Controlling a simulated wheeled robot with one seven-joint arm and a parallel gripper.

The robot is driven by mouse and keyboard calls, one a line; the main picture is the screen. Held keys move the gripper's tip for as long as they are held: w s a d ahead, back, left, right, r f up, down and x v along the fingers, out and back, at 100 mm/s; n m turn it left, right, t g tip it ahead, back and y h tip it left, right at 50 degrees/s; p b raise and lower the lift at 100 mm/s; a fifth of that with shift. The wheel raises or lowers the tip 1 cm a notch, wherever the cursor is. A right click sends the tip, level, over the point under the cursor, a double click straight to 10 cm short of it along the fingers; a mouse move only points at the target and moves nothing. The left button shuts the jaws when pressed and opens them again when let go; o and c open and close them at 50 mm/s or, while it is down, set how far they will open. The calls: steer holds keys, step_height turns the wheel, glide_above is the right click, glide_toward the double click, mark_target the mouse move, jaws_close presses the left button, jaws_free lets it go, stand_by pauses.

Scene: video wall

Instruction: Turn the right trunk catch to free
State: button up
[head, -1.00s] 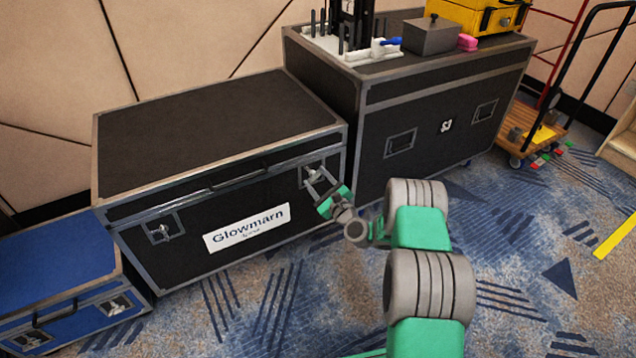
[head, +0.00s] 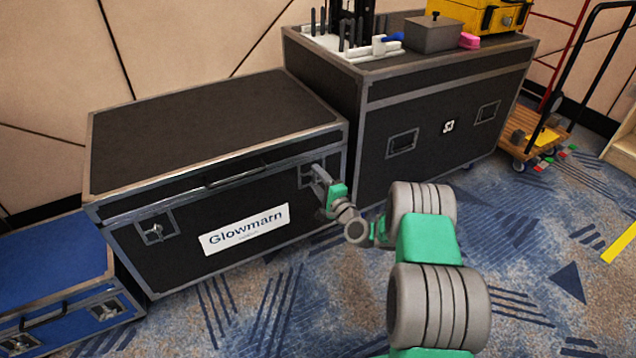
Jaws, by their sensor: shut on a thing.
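The black trunk (head: 170,245) with silver edges and a white "Glowmarn" label (head: 243,230) stands in the middle left, lid down. Its left catch (head: 155,232) sits in a square metal plate on the front. The right catch plate (head: 305,176) is near the trunk's front right corner. My gripper (head: 317,172) is at this plate, its fingers shut on the right catch. The fingers hide most of the catch, so its exact angle is hard to tell.
A taller black case (head: 430,105) stands right of the trunk, close to my gripper, with a grey box (head: 433,36) and a yellow case (head: 490,14) on top. A blue trunk (head: 50,265) stands at left. Carpet in front is clear.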

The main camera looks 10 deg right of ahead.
steer(key=shift+n, duration=0.6)
steer(key=o, duration=1.4)
steer(key=p+v, duration=0.1)
steer(key=v, duration=0.6)
steer(key=shift+s+d+p, duration=0.1)
steer(key=shift+s+p, duration=0.25)
